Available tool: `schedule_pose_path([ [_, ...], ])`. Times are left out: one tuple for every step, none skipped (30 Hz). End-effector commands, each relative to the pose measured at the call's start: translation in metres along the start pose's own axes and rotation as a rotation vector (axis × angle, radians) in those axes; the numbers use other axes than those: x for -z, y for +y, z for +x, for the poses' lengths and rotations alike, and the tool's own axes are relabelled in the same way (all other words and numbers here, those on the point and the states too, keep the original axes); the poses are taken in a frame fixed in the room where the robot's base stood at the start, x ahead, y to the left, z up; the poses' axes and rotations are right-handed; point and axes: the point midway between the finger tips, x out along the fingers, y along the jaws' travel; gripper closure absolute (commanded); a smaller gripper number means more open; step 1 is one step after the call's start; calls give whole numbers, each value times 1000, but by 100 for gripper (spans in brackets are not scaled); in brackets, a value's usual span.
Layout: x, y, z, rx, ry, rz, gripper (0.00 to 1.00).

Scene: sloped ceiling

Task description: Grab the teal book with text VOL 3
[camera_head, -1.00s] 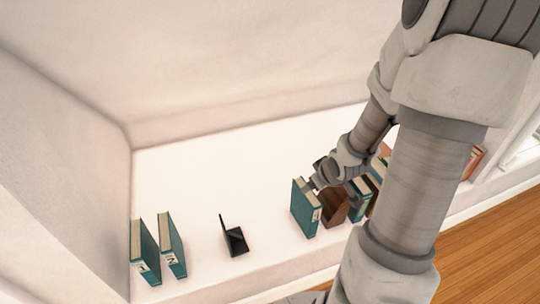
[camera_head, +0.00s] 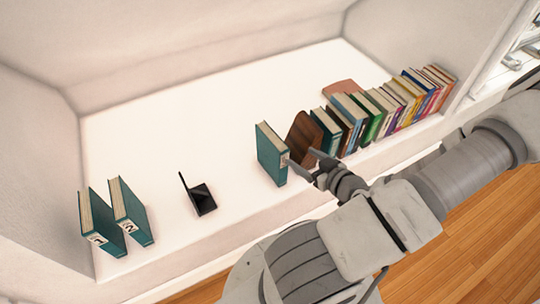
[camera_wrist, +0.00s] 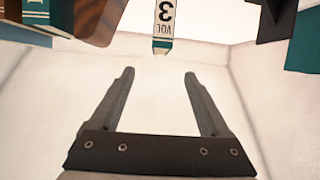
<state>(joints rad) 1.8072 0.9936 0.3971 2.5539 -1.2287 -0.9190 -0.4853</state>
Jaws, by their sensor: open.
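The teal book labelled VOL 3 (camera_head: 270,155) stands upright on the white shelf, near its middle. In the wrist view its white spine label (camera_wrist: 164,20) reads VOL 3 upside down, at the top centre. My gripper (camera_head: 302,160) is at the spine side of this book, in front of the shelf's row. In the wrist view my gripper (camera_wrist: 160,74) is open and empty, with the book's spine lined up between the two fingers but beyond their tips.
A brown wooden bookend (camera_head: 303,133) stands just right of the book, close to one finger. Several coloured books (camera_head: 385,108) line up further right. A black bookend (camera_head: 200,198) and two teal books (camera_head: 115,215) stand left, with bare shelf between.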

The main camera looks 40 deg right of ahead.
Motion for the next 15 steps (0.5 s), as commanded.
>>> schedule_pose_path([
  [-2, 0, 3, 0, 6, 1, 20],
  [-2, 0, 6, 0, 6, 0, 20],
  [-3, 0, 10, -1, 6, 0, 20],
  [-4, 0, 14, 0, 6, -1, 20],
  [-4, 0, 18, 0, 5, -2, 20],
  [-5, -1, 24, 2, 4, -2, 20],
  [-5, -1, 28, 2, 4, -1, 20],
  [-6, 0, 32, 1, 4, -2, 20],
  [-6, 0, 36, 0, 3, -2, 20],
  [-5, 0, 40, 0, 4, -2, 20],
  [-5, 0, 43, 0, 4, -2, 20],
  [-5, 0, 48, 0, 3, -1, 20],
  [-5, -1, 51, 1, 3, -1, 20],
  [-4, -1, 58, 3, 3, 0, 20],
  [-4, -1, 67, 4, 4, 0, 20],
])
